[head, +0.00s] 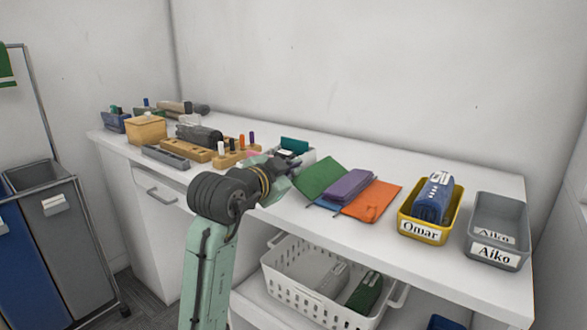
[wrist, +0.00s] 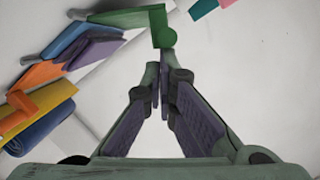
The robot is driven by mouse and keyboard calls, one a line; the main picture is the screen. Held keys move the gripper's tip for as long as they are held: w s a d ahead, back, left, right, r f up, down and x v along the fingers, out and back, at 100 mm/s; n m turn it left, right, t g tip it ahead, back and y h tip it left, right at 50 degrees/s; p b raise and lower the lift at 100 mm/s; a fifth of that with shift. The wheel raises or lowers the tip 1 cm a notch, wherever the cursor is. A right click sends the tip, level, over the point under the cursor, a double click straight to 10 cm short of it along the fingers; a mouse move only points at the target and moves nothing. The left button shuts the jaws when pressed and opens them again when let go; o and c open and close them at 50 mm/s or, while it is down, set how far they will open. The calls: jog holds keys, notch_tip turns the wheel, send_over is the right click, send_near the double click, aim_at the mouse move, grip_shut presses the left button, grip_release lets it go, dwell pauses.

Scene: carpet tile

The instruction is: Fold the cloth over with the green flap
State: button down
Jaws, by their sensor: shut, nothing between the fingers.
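A flat green piece (head: 320,177) lies on the white counter, just right of my gripper (head: 288,168). A purple piece (head: 350,185) lies against its right side, with an orange piece (head: 372,201) beyond and a blue edge below. I cannot tell which of these are joined as one cloth. In the wrist view my gripper's fingers (wrist: 160,76) meet at the tips and hold nothing. A green shape (wrist: 128,18) shows just beyond the tips; whether they touch it is unclear. Purple (wrist: 92,53) and orange (wrist: 38,75) pieces show at left.
A yellow bin (head: 405,211) labelled Omar holds a blue item (head: 435,197). A grey bin (head: 498,216) labelled Aiko stands right of it. Wooden blocks with pegs (head: 226,158) stand left of my gripper. A white basket (head: 283,283) sits below.

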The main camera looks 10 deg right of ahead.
jog(key=shift+w+a+n+p, duration=0.2)
jog(key=shift+n+p, duration=0.1)
jog(key=shift+w+a+f+n+p, duration=0.35)
jog(key=shift+w+a+n+p, duration=0.15)
jog(key=shift+n+p, duration=0.2)
jog(key=shift+w+a+f+n+g+h+p, duration=0.45)
jog(key=shift+f+n+p, duration=0.2)
jog(key=shift+n, duration=0.35)
jog(key=shift+w, duration=0.1)
